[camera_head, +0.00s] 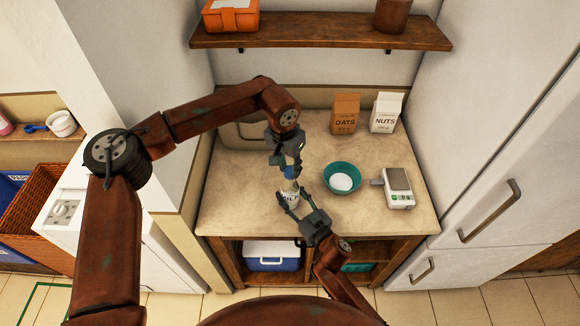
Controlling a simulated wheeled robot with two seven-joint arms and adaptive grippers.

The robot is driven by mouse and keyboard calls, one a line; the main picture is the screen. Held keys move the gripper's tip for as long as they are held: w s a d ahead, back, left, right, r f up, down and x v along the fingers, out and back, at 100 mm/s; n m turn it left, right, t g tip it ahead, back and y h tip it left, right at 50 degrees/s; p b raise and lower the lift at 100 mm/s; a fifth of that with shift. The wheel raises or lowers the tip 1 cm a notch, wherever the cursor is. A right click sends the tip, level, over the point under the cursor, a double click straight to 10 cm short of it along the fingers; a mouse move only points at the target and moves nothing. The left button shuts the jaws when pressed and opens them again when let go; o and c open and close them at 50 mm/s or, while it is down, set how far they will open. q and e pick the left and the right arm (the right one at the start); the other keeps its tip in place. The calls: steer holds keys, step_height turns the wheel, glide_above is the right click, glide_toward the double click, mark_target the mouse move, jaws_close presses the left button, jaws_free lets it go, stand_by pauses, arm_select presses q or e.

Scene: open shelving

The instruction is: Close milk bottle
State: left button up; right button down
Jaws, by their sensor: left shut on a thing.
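The milk bottle (290,196) stands upright on the worktop near its front left, with part of its label showing. A blue cap (291,172) is at the top of the bottle, partly hidden by my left gripper. My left gripper (289,167) comes down from above and is shut on the blue cap. My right gripper (291,193) reaches in from the front, with its fingers on either side of the bottle body. I cannot tell whether these fingers press on the bottle. The exact fit between cap and bottle neck is too small to see.
A teal bowl (342,165) with white contents stands close right of the bottle, then a scale (397,187). Oats (345,113) and nuts (385,112) cartons stand at the back of the worktop (235,199). A wooden shelf (320,37) hangs above.

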arm_select(q)
steer(key=shift+m, duration=0.4)
steer(key=o, duration=0.7)
steer(key=shift+c, duration=0.2)
steer(key=shift+r, duration=2.3)
steer(key=shift+c, duration=0.3)
